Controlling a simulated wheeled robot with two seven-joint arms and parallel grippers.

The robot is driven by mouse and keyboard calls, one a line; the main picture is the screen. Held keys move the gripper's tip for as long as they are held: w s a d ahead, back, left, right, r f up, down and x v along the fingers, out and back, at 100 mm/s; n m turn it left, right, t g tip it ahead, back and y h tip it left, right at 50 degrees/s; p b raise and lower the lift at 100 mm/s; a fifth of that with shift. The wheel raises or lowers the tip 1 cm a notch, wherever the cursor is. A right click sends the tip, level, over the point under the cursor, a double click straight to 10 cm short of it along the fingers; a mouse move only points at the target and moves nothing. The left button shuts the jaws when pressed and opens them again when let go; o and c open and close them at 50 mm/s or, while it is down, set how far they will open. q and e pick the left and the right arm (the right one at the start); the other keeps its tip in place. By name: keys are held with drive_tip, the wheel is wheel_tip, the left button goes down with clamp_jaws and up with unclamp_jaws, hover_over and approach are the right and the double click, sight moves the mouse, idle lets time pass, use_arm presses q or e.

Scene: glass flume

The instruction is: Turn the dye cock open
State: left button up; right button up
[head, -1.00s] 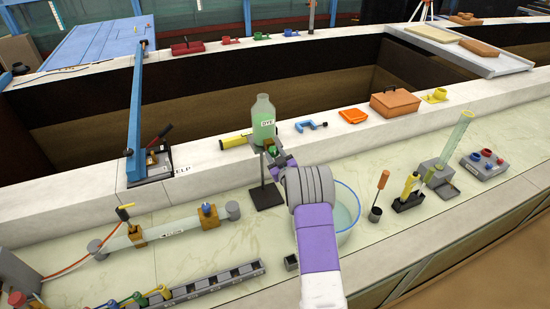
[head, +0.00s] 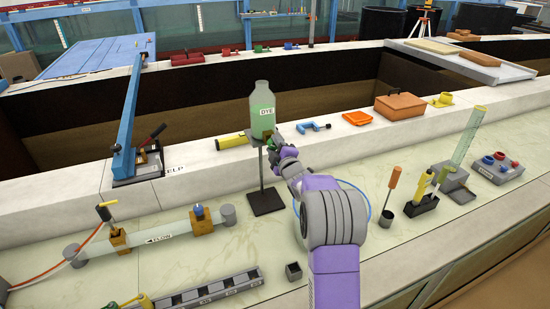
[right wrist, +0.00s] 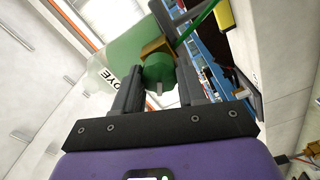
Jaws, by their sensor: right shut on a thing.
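The green dye bottle (head: 262,108), labelled DYE, sits upright on a stand with a dark base (head: 266,201). The dye cock is at its lower end. In the right wrist view the cock's green knob (right wrist: 158,72) shows in front of a brass body (right wrist: 156,48), with the bottle (right wrist: 118,66) behind. My right gripper (head: 274,146) reaches the cock from the right and front. Its fingers (right wrist: 160,82) lie on both sides of the knob, shut on it. In the head view the gripper partly hides the knob. My left gripper is not in view.
A clear flow tube (head: 158,236) lies left of the stand. A yellow torch-like object (head: 232,141) and a blue clamp (head: 313,127) are near the bottle. A screwdriver (head: 391,187) stands in a cup farther right.

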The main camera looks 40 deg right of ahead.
drive_tip(key=n+b, duration=0.4)
drive_tip(key=b, duration=0.1)
drive_tip(key=shift+f, duration=0.2)
drive_tip(key=shift+r+n+b, duration=0.1)
drive_tip(key=shift+n+b, duration=1.2)
drive_tip(key=shift+b, duration=0.05)
drive_tip(key=o, duration=1)
drive_tip(key=shift+r, duration=0.1)
drive_tip(key=shift+o, duration=0.2)
drive_tip(key=v, duration=0.7)
drive_tip(key=shift+s, duration=0.25)
